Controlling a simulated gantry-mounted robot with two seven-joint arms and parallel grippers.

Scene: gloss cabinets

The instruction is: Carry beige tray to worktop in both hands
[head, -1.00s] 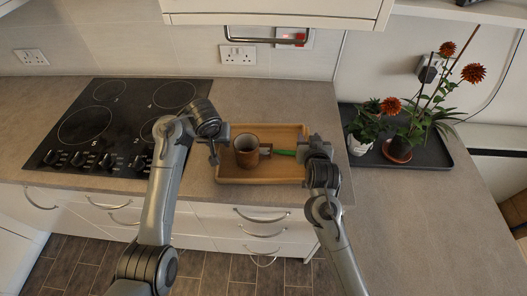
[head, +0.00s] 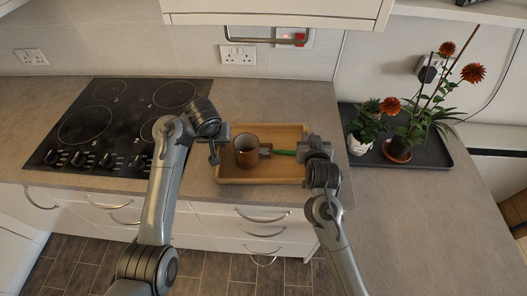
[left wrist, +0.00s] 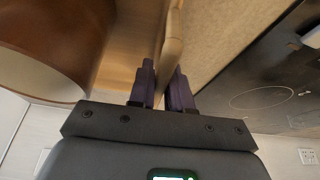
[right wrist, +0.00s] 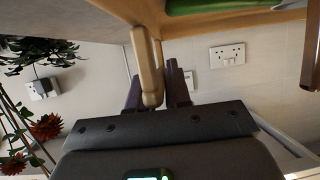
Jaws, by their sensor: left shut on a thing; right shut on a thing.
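The beige wooden tray (head: 262,181) lies level at the worktop's front edge, right of the hob; I cannot tell whether it touches the worktop. A brown mug (head: 246,152) stands upright in it, beside a green-handled item (head: 284,153) partly hidden by my right gripper. My left gripper (head: 215,157) is shut on the left rim; the left wrist view shows its fingers either side of the rim (left wrist: 172,42). My right gripper (head: 306,152) is shut on the right rim, which also shows between its fingers in the right wrist view (right wrist: 148,65).
The black hob (head: 112,125) is to the left on the grey worktop (head: 240,100). A dark tray (head: 440,150) with potted plants stands to the right. A white wall cabinet (head: 275,12) hangs above. Worktop behind the beige tray and at the front right is clear.

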